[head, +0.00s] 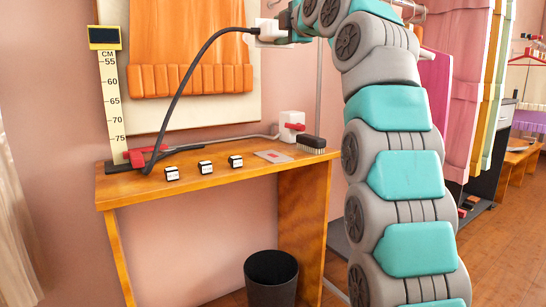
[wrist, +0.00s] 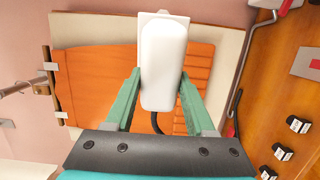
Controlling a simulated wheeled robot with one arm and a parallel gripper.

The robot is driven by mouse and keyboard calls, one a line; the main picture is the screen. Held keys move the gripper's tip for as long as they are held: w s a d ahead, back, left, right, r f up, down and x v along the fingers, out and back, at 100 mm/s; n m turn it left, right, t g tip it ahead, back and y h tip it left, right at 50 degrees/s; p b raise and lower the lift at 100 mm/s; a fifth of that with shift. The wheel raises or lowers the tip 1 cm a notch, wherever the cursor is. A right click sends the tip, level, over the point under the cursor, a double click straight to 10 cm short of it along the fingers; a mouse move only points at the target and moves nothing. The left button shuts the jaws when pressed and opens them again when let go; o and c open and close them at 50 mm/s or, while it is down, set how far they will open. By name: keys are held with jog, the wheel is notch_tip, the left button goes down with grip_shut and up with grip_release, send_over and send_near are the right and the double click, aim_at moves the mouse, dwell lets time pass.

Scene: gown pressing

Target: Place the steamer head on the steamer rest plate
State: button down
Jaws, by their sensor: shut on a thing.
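The white steamer head (wrist: 163,55) is held between the two teal fingers of my gripper (wrist: 159,82) in the wrist view. In the head view the steamer head (head: 268,30) is raised high above the table, at the upper right of the orange garment. My gripper (head: 287,25) is only partly visible there, at the end of my raised arm. A black hose (head: 183,82) hangs from the steamer head to the table. A flat grey plate with a red mark (head: 273,156), apparently the rest plate, lies on the table and also shows in the wrist view (wrist: 307,62).
The wooden table (head: 215,179) bears several small labelled blocks (head: 205,167), a brush (head: 311,143), a white box with a red handle (head: 291,125) and a ruler stand (head: 112,95). The orange garment (head: 190,50) hangs on a wall board. A black bin (head: 271,279) stands below.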

jog(key=shift+w+d+f, duration=0.15)
jog(key=shift+w, duration=0.2)
jog(key=shift+w+d+f, duration=0.3)
jog(key=shift+w+f+h, duration=0.1)
jog(key=shift+w+h, duration=0.15)
jog(key=shift+h, duration=0.05)
jog(key=shift+w+d+f, duration=0.1)
jog(key=shift+w+d, duration=0.2)
jog(key=shift+w, duration=0.05)
jog(key=shift+m, duration=0.3)
jog(key=shift+w+d, duration=0.1)
jog(key=shift+w+f, duration=0.1)
jog(key=shift+f, duration=0.05)
